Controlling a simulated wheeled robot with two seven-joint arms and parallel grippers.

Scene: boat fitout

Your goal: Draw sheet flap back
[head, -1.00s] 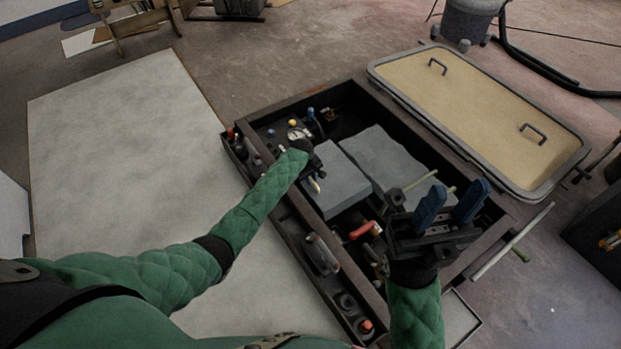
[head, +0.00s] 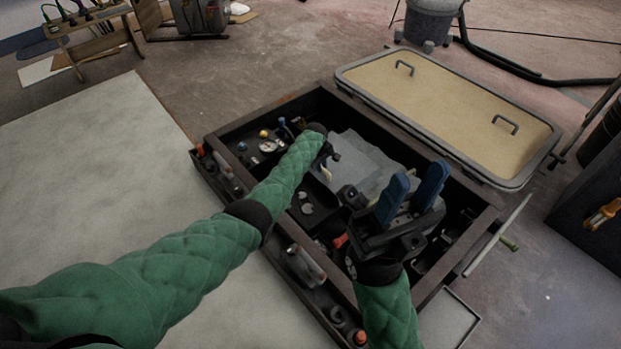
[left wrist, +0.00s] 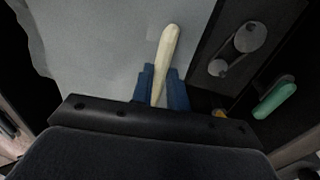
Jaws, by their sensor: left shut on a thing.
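The grey sheet (head: 372,168) lies in the dark open box (head: 226,140), its near part drawn toward the far side and its edge uneven. It also fills the upper left of the left wrist view (left wrist: 95,45). My left gripper (left wrist: 161,88) is shut on a pale tapered tab (left wrist: 167,47), which lies over the sheet. Whether the tab is fixed to the sheet is unclear. In the head view my forearm hides most of this gripper (head: 328,160). My right gripper (head: 410,195) is open and empty, its blue fingers apart above the box's near right part.
Round metal parts (head: 306,202) show on the box floor beside the sheet. A green-handled item (left wrist: 275,100) is at right in the wrist view. A side tray with bottles (head: 305,262) runs along the box's near side. A tan handled panel (head: 450,110) lies beyond it.

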